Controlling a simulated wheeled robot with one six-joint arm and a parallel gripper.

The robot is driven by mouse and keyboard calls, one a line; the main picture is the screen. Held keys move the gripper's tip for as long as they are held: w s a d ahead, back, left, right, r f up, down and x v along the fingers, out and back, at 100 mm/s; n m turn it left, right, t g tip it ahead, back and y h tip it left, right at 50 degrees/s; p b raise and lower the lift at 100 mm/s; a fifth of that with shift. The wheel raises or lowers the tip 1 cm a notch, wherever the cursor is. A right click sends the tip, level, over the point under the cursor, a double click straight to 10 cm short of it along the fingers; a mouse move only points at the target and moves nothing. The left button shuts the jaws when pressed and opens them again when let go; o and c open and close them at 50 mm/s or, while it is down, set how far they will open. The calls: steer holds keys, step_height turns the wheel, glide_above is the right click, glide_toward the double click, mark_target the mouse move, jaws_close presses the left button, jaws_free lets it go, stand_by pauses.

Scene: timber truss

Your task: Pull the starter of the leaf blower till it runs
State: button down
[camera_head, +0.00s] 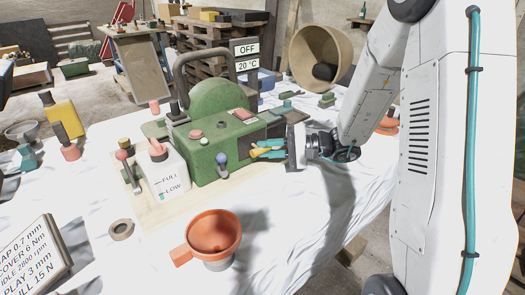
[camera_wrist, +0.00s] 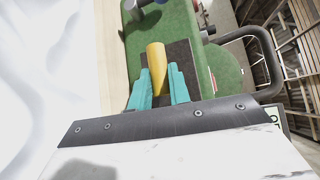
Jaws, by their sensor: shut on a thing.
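The leaf blower (camera_head: 212,150) is a green machine with a dark hoop handle, standing on a pale board on the white-covered table. A sign (camera_head: 247,56) above it reads OFF and 20 °C. My gripper (camera_head: 264,149) reaches in from the right with teal fingers. They are shut on the yellow starter handle (camera_wrist: 156,58), in front of a dark panel (camera_wrist: 182,60) on the blower. In the wrist view one finger lies on each side of the handle. No cord shows between handle and machine.
A white tank (camera_head: 163,172) marked FULL and LOW stands left of the blower. An orange funnel (camera_head: 213,235) and a tape ring (camera_head: 121,229) lie in front. A card with settings (camera_head: 30,262) is at lower left.

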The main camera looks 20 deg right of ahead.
steer(key=s+d, duration=0.1)
steer(key=s, duration=0.3)
steer(key=s+d, duration=0.2)
steer(key=s, duration=0.3)
steer(key=s+d, duration=0.1)
steer(key=s, duration=0.3)
steer(key=shift+s+d, duration=0.2)
steer(key=w+a, duration=0.1)
steer(key=w, duration=0.3)
steer(key=w+a, duration=0.2)
steer(key=w, duration=0.3)
steer(key=w+a, duration=0.1)
steer(key=w, duration=0.4)
steer(key=shift+w+a, duration=0.1)
steer(key=shift+a, duration=0.2)
steer(key=c, duration=1)
jaws_free()
steer(key=v, duration=0.6)
